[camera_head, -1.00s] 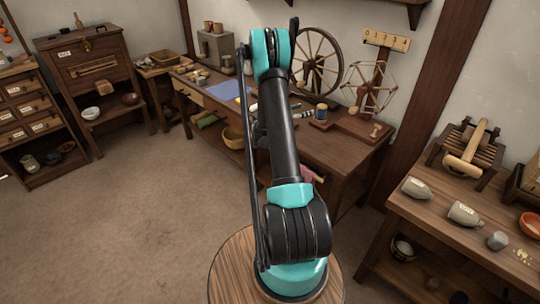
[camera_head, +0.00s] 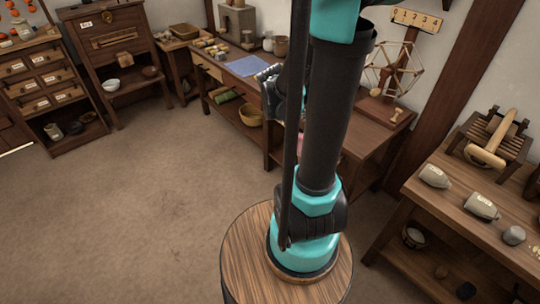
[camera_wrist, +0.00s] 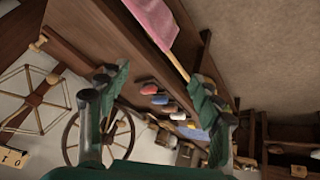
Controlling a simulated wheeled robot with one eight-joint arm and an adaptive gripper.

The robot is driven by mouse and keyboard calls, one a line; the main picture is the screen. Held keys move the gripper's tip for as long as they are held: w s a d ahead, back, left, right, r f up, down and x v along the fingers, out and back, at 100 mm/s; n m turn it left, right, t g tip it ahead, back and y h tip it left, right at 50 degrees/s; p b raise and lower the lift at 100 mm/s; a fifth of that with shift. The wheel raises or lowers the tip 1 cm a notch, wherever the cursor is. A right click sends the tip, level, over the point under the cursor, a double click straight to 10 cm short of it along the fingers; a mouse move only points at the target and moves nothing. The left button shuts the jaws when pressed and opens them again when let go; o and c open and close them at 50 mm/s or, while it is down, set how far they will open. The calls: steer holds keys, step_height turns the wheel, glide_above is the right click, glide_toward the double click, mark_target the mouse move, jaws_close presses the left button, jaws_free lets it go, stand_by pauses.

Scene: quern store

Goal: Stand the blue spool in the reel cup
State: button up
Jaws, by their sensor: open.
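My gripper (camera_wrist: 160,76) is open in the wrist view, its two green-padded fingers apart with nothing between them in contact. In the head view my arm covers the middle of the long bench (camera_head: 352,130). The blue spool does not show clearly there. In the wrist view a small blue piece (camera_wrist: 160,99) lies in a row of coloured pieces beyond the fingers; I cannot tell if it is the spool. The skeletal reel (camera_head: 394,68) stands on its board at the bench's right end. I cannot make out the reel cup.
A pink cloth (camera_wrist: 151,20) hangs close by in the wrist view, and a spoked wheel (camera_wrist: 98,135) is beyond the left finger. A blue mat (camera_head: 255,65) lies on the bench's left part. A side table (camera_head: 470,238) with jars stands at right. Floor at left is open.

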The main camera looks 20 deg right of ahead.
steer(key=s+a+f+n+y, duration=0.3)
steer(key=s+a+n+y, duration=0.1)
steer(key=s+a, duration=0.8)
steer(key=shift+s+a+n+y, duration=0.25)
steer(key=shift+s+y, duration=0.25)
steer(key=shift+s, duration=0.45)
